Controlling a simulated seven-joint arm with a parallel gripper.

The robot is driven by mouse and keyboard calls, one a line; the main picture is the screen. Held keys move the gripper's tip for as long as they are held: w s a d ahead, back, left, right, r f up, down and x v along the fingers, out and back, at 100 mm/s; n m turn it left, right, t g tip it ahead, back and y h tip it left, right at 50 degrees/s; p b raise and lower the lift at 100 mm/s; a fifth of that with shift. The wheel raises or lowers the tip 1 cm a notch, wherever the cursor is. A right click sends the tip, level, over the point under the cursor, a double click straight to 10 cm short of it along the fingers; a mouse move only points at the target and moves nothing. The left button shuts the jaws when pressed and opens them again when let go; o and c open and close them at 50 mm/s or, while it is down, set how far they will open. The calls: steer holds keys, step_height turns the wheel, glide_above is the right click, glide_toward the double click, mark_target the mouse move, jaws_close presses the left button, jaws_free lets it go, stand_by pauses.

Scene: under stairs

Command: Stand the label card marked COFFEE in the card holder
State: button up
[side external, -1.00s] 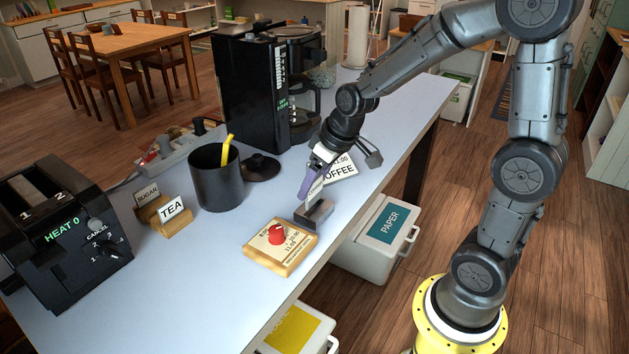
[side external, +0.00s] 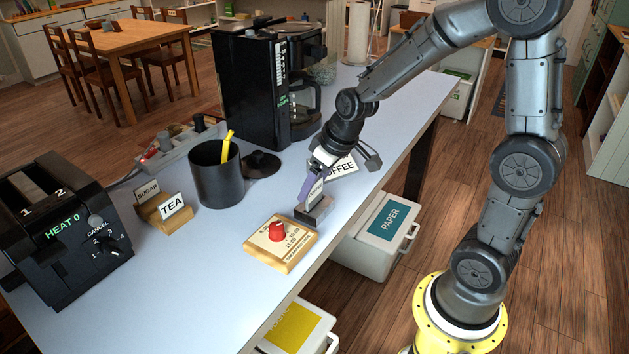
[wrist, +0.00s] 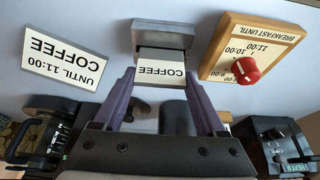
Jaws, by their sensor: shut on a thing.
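The small white card marked COFFEE (wrist: 161,72) is between the fingers of my gripper (wrist: 160,88), upside down in the wrist view. In the side view the card (side external: 315,189) is mostly covered by the purple fingers (side external: 311,186), which are shut on it. The card holder, a dark grey block (side external: 314,211), stands on the counter directly below the fingertips. In the wrist view the card's far edge meets the holder (wrist: 162,32); I cannot tell how deep it sits in the slot.
A larger sign reading COFFEE UNTIL 11:00 (wrist: 65,62) lies beside the holder. A wooden timer board with a red knob (side external: 278,232) is close in front. The coffee maker (side external: 262,90), black mug (side external: 216,178) and TEA card (side external: 172,205) stand farther off.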

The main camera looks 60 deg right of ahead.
steer(key=shift+f, duration=0.7)
stand_by(0.4)
steer(key=o, duration=1.5)
steer(key=shift+r, duration=3)
